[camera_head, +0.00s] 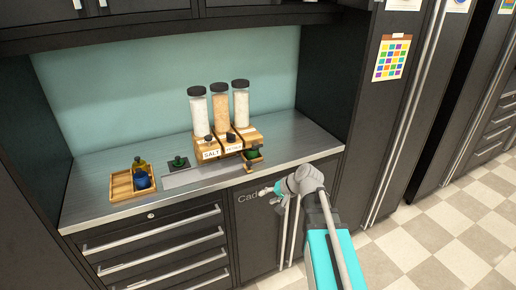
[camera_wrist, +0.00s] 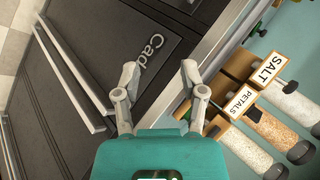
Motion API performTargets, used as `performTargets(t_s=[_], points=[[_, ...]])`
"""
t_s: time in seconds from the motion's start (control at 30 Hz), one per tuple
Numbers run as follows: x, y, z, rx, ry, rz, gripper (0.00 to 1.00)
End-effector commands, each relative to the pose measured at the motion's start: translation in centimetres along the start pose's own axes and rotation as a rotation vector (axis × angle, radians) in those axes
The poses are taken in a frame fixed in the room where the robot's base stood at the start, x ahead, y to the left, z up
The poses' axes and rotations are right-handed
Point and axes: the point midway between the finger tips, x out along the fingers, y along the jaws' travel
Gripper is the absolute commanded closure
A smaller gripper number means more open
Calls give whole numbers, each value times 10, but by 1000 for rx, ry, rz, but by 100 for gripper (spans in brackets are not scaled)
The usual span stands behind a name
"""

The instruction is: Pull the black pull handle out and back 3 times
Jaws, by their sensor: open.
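The dispenser (camera_head: 235,143) is a wooden base with three clear tubes, standing on the metal counter. Small black knobs, which look like pull handles, stick out at its front: one above the SALT label (camera_head: 208,139) and one by the PETALS label (camera_head: 231,137). In the wrist view a black knob (camera_wrist: 215,130) shows beside the PETALS label. The third section's front is partly covered by a small wooden holder with a dark green piece (camera_head: 253,154). My gripper (camera_wrist: 160,75) is open and empty, in front of the cabinet below the counter edge, apart from the dispenser.
A wooden tray (camera_head: 121,186) with small bottles stands on the counter's left. A dark green item (camera_head: 179,163) sits by a grey plate. Drawers with bar handles (camera_head: 152,232) and a cabinet marked "Cad..." lie below. Counter to the dispenser's right is clear.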

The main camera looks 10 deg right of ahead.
Motion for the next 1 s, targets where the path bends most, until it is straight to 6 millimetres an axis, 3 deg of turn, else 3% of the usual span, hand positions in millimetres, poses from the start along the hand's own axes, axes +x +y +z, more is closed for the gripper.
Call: performTargets(t_s=[0.03,0.3,0.5,0.7,1.0], points=[[-2,-4,-16,37,30,-55,46],[-34,-25,-90,252,186,-368,46],[-60,-29,-131,378,269,-539,46],[-73,-29,-145,430,300,-605,46],[-73,-29,-146,432,300,-609,46]])
